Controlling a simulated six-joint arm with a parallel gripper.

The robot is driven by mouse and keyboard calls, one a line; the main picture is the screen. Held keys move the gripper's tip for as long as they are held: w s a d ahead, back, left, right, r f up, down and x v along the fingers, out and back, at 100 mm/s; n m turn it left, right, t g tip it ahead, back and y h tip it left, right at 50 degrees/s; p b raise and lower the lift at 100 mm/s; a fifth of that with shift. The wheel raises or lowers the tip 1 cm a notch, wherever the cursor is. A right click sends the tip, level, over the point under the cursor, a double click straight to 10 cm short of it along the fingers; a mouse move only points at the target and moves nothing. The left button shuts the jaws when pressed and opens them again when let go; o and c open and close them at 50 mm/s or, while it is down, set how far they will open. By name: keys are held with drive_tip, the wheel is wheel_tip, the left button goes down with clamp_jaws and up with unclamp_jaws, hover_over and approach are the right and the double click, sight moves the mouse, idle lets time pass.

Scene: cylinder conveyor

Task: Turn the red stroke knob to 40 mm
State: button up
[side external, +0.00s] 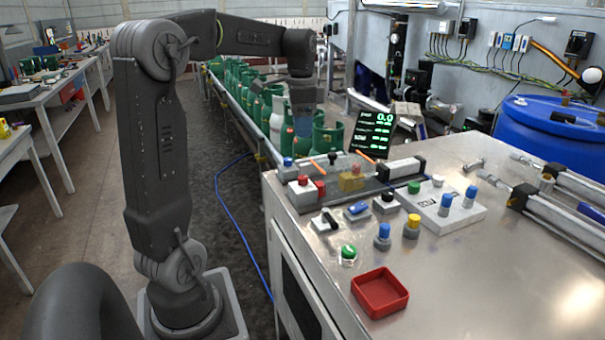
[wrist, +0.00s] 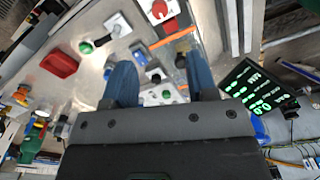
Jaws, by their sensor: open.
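A red knob (side external: 303,181) sits on a pale box at the left end of the panel on the steel bench. The wrist view shows a red knob (wrist: 159,9) on a white plate near the top edge. My gripper (side external: 303,122) is open and empty, raised near the conveyor behind the panel. Its blue fingers (wrist: 161,84) are apart, touching no knob.
Blue, yellow and black knobs (side external: 411,226) and a green button (side external: 348,252) stand near the panel. A red tray (side external: 380,293) lies at the bench front. Green gas cylinders (side external: 327,136) line the conveyor. The bench's right front is clear.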

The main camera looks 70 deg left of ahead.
sight(303, 177)
drive_tip(key=shift+m, duration=0.4)
wheel_tip(303, 177, down, 14)
drive_tip(key=shift+w+a+r, duration=0.1)
drive_tip(key=shift+w, duration=0.05)
drive_tip(key=c, duration=0.9)
